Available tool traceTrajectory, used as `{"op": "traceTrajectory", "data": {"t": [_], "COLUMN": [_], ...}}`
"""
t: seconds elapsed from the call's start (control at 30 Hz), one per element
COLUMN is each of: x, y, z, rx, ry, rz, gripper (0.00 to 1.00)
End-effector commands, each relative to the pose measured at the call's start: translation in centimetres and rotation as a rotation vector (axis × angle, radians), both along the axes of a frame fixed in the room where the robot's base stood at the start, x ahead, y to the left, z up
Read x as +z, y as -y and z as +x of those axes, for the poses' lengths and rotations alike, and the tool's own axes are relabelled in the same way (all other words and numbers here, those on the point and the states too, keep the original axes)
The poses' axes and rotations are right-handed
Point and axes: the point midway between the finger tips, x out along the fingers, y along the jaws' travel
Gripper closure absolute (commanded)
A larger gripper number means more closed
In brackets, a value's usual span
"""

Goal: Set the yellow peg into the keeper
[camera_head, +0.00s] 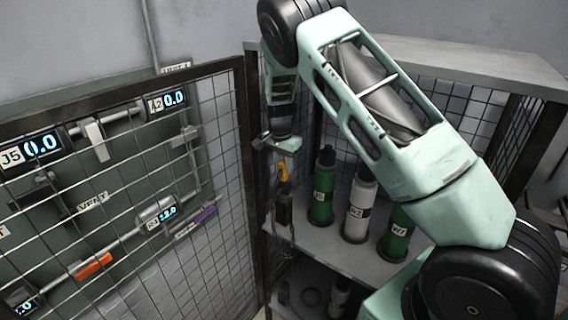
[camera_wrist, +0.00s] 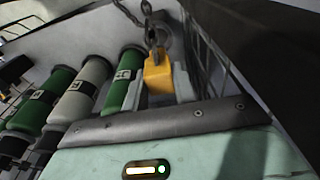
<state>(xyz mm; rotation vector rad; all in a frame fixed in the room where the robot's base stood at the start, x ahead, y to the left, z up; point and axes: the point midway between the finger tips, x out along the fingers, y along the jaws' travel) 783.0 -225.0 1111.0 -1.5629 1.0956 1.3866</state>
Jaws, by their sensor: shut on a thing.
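The yellow peg (camera_head: 282,172) shows just below my gripper (camera_head: 281,160) in the head view, in front of the cage's inner corner. In the wrist view the yellow peg (camera_wrist: 157,76) sits between the two pale fingers of my gripper (camera_wrist: 158,88), which are shut on it. A metal ring or shackle and a chain (camera_wrist: 129,14) lie at its far end. A dark upright fitting (camera_head: 284,207) stands directly below the peg in the head view; it may be the keeper, but I cannot tell. Whether the peg touches it is unclear.
Green and white labelled cylinders (camera_head: 323,192) stand on the cage shelf (camera_head: 318,240) to the right, close to my gripper. A mesh door (camera_head: 222,130) stands at left, before a panel with displays. A lower shelf holds darker items.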

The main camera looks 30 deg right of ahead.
Motion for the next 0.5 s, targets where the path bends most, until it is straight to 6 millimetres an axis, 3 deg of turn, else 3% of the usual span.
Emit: {"op": "traceTrajectory", "data": {"t": [0.5], "x": [-4.0], "y": [0.0], "z": [0.0], "rx": [-0.002], "ry": [0.000], "rz": [0.000], "gripper": [0.99]}}
